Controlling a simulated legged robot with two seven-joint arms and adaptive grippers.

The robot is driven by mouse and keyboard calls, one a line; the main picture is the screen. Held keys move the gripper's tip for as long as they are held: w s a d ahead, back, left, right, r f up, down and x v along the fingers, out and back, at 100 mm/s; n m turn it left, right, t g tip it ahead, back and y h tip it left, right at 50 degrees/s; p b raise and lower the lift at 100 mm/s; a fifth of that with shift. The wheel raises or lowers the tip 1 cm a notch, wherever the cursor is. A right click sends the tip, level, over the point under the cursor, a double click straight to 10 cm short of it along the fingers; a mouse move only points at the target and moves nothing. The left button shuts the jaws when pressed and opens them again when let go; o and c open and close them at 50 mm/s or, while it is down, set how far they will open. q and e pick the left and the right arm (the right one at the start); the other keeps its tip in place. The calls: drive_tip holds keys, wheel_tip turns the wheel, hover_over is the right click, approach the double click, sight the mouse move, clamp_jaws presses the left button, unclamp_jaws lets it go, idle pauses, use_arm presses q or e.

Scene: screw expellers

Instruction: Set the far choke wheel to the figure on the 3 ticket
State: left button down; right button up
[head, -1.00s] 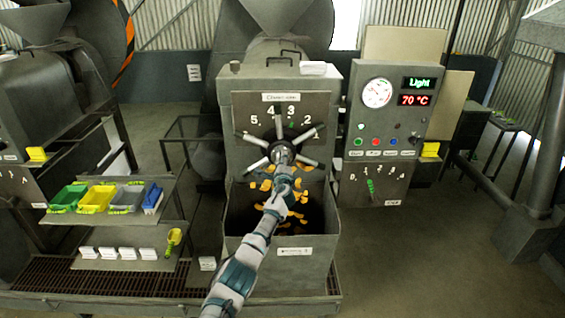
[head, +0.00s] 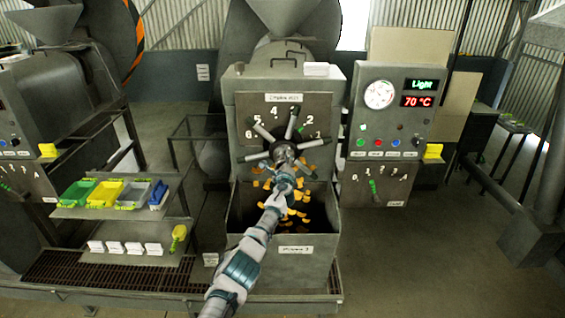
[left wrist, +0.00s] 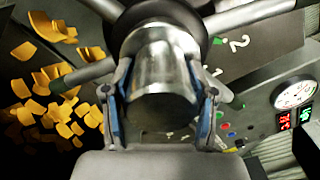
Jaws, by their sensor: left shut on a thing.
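The choke wheel (head: 273,139), with several grey spokes around a dark hub, sits on the front plate of the middle machine. A numbered arc (head: 275,112) runs behind it, and a green mark lies near the 2. My left gripper (head: 286,160) is at the wheel's hub. In the left wrist view its two fingers (left wrist: 160,105) are shut on the metal hub knob (left wrist: 158,75), one on each side. The exact setting of the wheel is hard to read. The 3 ticket cannot be made out. My right gripper is not in view.
Orange flakes (head: 295,212) fall into the bin (head: 282,262) below the wheel. A control panel (head: 390,120) with gauge, buttons and a small lever (head: 374,187) stands at right. Coloured trays (head: 105,194) and white cards (head: 125,247) lie on the left shelves. The right floor is clear.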

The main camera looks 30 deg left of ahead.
use_arm(q)
drive_tip(key=shift+d+f, duration=0.25)
drive_tip(key=shift+f, duration=0.4)
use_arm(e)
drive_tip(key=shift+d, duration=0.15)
use_arm(q)
drive_tip(key=c, duration=0.6)
unclamp_jaws()
drive_tip(key=shift+c, duration=0.2)
drive_tip(key=o, duration=0.3)
drive_tip(key=shift+w+d, duration=0.1)
drive_tip(key=shift+w+d+r, duration=0.1)
drive_tip(key=shift+w+r, duration=0.05)
drive_tip(key=shift+r, duration=0.15)
drive_tip(key=shift+s+r, duration=0.1)
drive_tip(key=shift+s, duration=0.15)
drive_tip(key=shift+s+d+f, duration=0.25)
drive_tip(key=shift+s+d, duration=0.05)
drive_tip(key=shift+s, duration=0.35)
drive_tip(key=v, duration=1)
drive_tip(key=shift+d, duration=0.25)
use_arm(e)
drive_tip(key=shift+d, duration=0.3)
